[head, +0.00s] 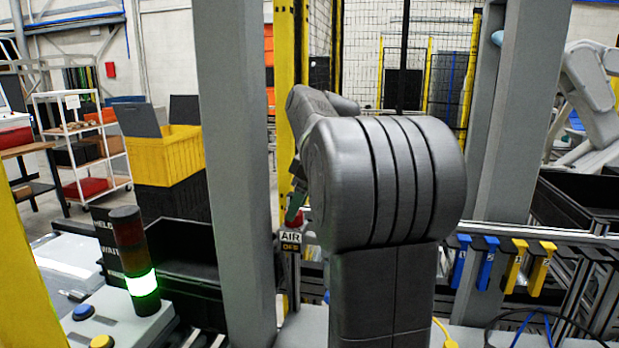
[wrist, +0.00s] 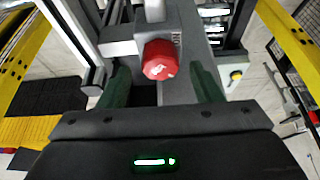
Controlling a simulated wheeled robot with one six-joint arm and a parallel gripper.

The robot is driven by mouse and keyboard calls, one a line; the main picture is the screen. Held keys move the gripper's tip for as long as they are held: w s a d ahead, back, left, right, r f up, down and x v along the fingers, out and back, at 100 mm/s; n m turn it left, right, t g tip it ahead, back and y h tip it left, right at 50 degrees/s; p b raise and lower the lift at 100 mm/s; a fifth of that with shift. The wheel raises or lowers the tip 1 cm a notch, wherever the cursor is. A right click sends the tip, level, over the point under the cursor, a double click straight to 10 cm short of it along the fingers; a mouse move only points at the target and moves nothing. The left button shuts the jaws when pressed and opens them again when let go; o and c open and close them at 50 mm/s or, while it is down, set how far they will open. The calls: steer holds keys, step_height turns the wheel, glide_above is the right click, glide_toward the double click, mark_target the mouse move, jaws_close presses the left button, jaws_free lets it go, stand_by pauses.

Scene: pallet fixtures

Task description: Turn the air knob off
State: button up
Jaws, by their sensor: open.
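The air knob (wrist: 160,60) is red and faceted, with a small white mark on its face. It sits on a grey fitting in the upper middle of the wrist view. My gripper (wrist: 160,75) is open, with one green finger on each side of the knob. A gap shows between the fingers and the knob, but I cannot tell how far ahead of the tips it is. In the head view, a little of the red knob (head: 291,218) shows above the "AIR" sign (head: 290,238). My arm hides most of the gripper there.
Grey posts (head: 234,150) stand left and right of my arm. A stack light (head: 133,250) glows green at the lower left beside a button panel (head: 120,318). Blue and yellow hanging clips (head: 488,262) line a rail at right. Black bins stand behind.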

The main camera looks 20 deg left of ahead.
steer(key=v, duration=1.2)
steer(key=x, duration=1.3)
steer(key=shift+f, duration=0.15)
steer(key=shift+a+f, duration=0.15)
steer(key=shift+f, duration=0.05)
steer(key=shift+n, duration=0.4)
